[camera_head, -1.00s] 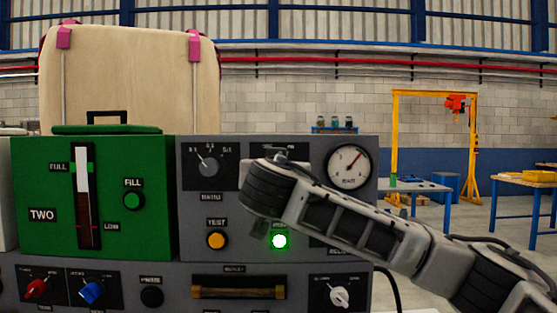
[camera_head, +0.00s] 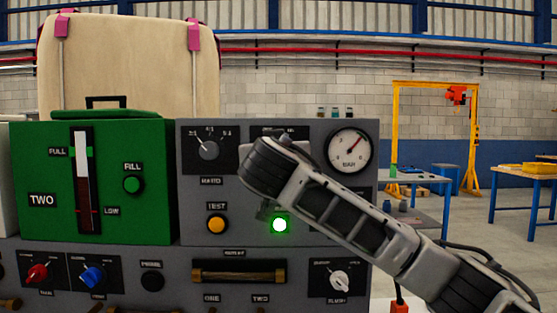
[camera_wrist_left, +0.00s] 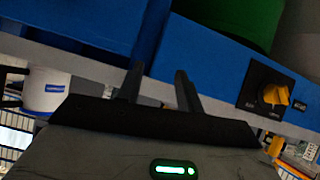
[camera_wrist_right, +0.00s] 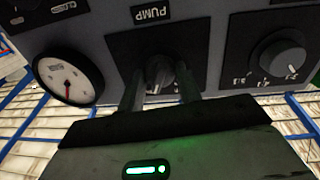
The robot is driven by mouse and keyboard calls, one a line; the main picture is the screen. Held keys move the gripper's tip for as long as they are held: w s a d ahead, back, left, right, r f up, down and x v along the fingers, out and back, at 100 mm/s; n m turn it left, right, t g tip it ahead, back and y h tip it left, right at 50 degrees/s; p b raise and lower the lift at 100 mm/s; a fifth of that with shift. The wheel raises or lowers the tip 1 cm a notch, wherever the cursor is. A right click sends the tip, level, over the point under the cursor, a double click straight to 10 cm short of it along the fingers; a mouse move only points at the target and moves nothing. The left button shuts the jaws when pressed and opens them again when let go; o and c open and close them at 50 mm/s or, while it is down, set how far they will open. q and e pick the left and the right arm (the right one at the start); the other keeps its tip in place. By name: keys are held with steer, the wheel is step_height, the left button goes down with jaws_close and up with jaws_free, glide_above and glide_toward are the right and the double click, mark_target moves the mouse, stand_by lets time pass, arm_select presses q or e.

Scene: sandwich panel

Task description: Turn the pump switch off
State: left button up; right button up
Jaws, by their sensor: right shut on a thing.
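The pump switch (camera_wrist_right: 160,78) is a dark rotary knob on a black plate (camera_wrist_right: 122,50) under the PUMP label, in the right wrist view. My right gripper (camera_wrist_right: 160,90) is shut on the knob, one finger on each side. In the head view my right arm covers most of the pump plate (camera_head: 270,131), and the right fingers are hidden. My left gripper (camera_wrist_left: 158,75) shows only in the left wrist view, its fingers apart with nothing between them, in front of a blue surface.
A round gauge (camera_head: 349,150) is right of my right arm; a ratio knob (camera_head: 208,150) is left of it. A test button (camera_head: 217,224) and a lit light (camera_head: 279,225) are below. A green tank (camera_head: 50,180) stands left. A yellow knob (camera_wrist_left: 275,95) is near my left gripper.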

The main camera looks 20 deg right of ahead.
steer(key=shift+f+n, duration=0.3)
arm_select(q)
steer(key=shift+s+a+r+p, duration=0.15)
steer(key=shift+r+p, duration=0.5)
steer(key=shift+p, duration=1.05)
arm_select(e)
steer(key=shift+d+r+n+t+y, duration=0.1)
steer(key=shift+n+t, duration=0.05)
steer(key=shift+n, duration=1.6)
steer(key=shift+a+r+n+t+y, duration=0.1)
steer(key=shift+n+t, duration=0.1)
steer(key=shift+n, duration=1.6)
steer(key=shift+d+r+n+t+y, duration=0.1)
steer(key=shift+n+t, duration=0.05)
steer(key=shift+n, duration=1.6)
steer(key=shift+f, duration=0.1)
steer(key=o, duration=1)
steer(key=shift+s, duration=0.1)
